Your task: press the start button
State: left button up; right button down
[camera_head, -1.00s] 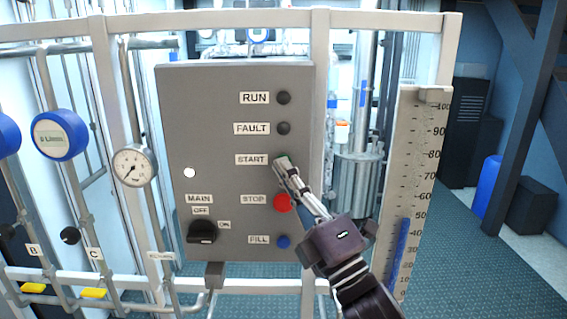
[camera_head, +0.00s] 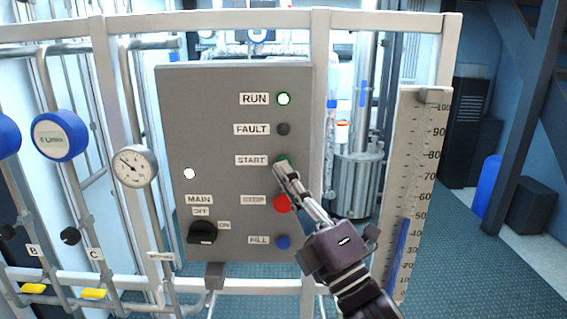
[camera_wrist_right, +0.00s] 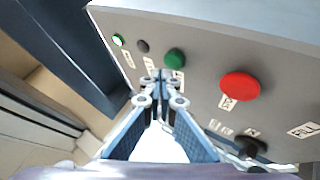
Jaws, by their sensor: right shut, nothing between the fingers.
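The green start button (camera_head: 283,159) is on the grey control panel (camera_head: 215,110), right of the START label. My right gripper (camera_head: 281,170) is shut and empty, its tips just below and in front of the button, partly covering it. In the right wrist view the green button (camera_wrist_right: 175,59) shows whole, just beyond the closed fingertips (camera_wrist_right: 160,76). The tips look apart from it there, though the exact gap is hard to tell. The RUN lamp (camera_head: 284,99) is lit white-green. My left gripper is not in view.
The red stop button (camera_head: 282,203) is just below, close to my right fingers. The FAULT lamp (camera_head: 283,129) is dark. The blue FILL button (camera_head: 283,242) and the black MAIN knob (camera_head: 202,232) are lower. A scale board (camera_head: 415,170) stands right of my right arm.

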jog(key=shift+s, duration=0.15)
jog(key=s, duration=0.5)
dwell(0.4)
dwell(0.4)
